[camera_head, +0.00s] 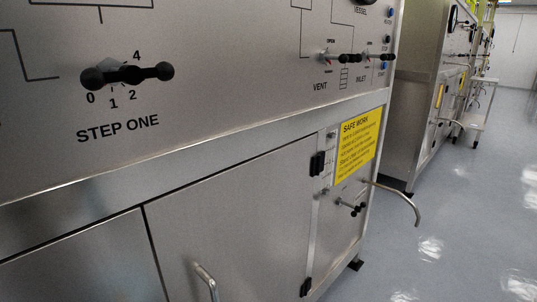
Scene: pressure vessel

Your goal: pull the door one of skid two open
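A large grey metal cabinet skid fills the left and middle of the head view. Its lower front has a flat door (240,210) with a curved metal handle (205,280) near the bottom left, partly cut off by the frame's edge. Black hinges (317,163) sit on the door's right side. The door looks shut, flush with the frame. A second panel (85,262) lies left of it, across a dark seam. No label shows which skid or door number this is. Neither gripper is in view.
Above the door is a panel with a black "STEP ONE" knob (127,75) and vent and inlet valves (340,57). A bent pipe (400,200) sticks out at the right. Another skid (430,80) and a cart (478,110) stand behind. Shiny floor (450,220) is clear at right.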

